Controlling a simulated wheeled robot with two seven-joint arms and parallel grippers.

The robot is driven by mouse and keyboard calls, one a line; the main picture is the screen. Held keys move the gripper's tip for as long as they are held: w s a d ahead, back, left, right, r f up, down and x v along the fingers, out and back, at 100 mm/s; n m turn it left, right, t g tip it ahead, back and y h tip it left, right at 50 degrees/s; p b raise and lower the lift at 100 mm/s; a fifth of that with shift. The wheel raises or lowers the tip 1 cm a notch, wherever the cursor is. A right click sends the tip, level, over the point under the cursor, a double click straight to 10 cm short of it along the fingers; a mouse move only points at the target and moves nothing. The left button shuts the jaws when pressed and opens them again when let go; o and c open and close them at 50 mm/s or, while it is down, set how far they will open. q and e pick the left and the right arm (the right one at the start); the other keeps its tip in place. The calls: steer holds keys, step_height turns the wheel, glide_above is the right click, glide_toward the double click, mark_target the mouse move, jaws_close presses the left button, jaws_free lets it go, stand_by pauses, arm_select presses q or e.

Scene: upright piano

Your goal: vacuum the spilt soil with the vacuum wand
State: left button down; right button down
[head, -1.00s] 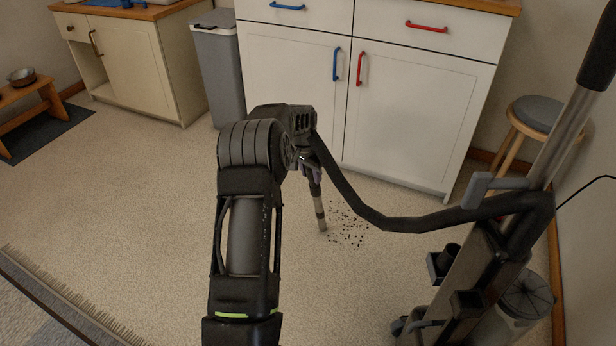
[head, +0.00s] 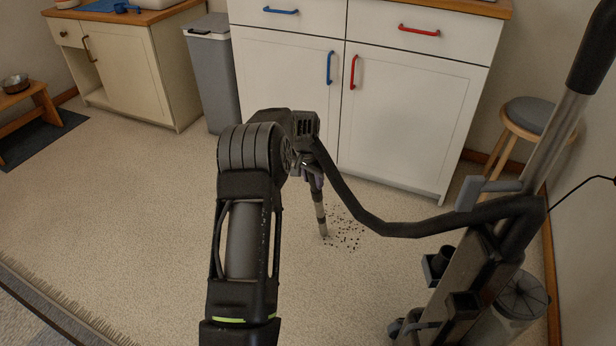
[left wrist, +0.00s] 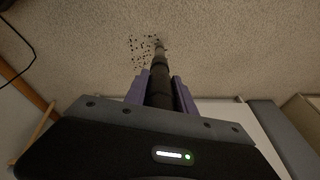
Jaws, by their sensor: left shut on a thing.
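My left gripper (head: 312,172) is shut on the vacuum wand (head: 320,212), which points down to the floor in the head view. In the left wrist view the wand (left wrist: 160,80) runs between the purple fingers of the left gripper (left wrist: 160,88). The spilt soil (head: 346,230) is a patch of dark crumbs on the pale floor. The wand's tip is at the left edge of the patch in the head view. The soil (left wrist: 143,50) lies beside the tip in the left wrist view. Whether the tip touches the floor is unclear. My right gripper is out of view.
A dark hose (head: 400,228) runs from the wand to the upright vacuum body (head: 475,270) at right. White cabinets (head: 400,120) stand behind the soil, with a grey bin (head: 213,75) and a stool (head: 530,115) at their sides.

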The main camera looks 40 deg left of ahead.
arm_select(q)
steer(key=shift+w+d+p, duration=0.1)
steer(key=shift+w+d, duration=0.15)
steer(key=shift+d, duration=0.45)
steer(key=shift+w+d+p, duration=0.15)
steer(key=shift+w+d, duration=0.1)
steer(key=shift+d, duration=0.5)
steer(key=shift+w+d+p, duration=0.1)
steer(key=shift+w+d, duration=0.15)
steer(key=shift+d, duration=0.45)
steer(key=w+d+p, duration=0.1)
steer(key=w+d, duration=0.1)
steer(key=d, duration=0.4)
steer(key=shift+w, duration=0.2)
steer(key=w+a, duration=0.2)
steer(key=w, duration=0.4)
steer(key=shift+w, duration=0.25)
steer(key=shift+a, duration=0.15)
stand_by(0.4)
steer(key=s+a, duration=0.4)
steer(key=a, duration=0.8)
steer(key=shift+s+a, duration=0.2)
steer(key=shift+s, duration=0.05)
steer(key=shift+d, duration=0.1)
stand_by(0.7)
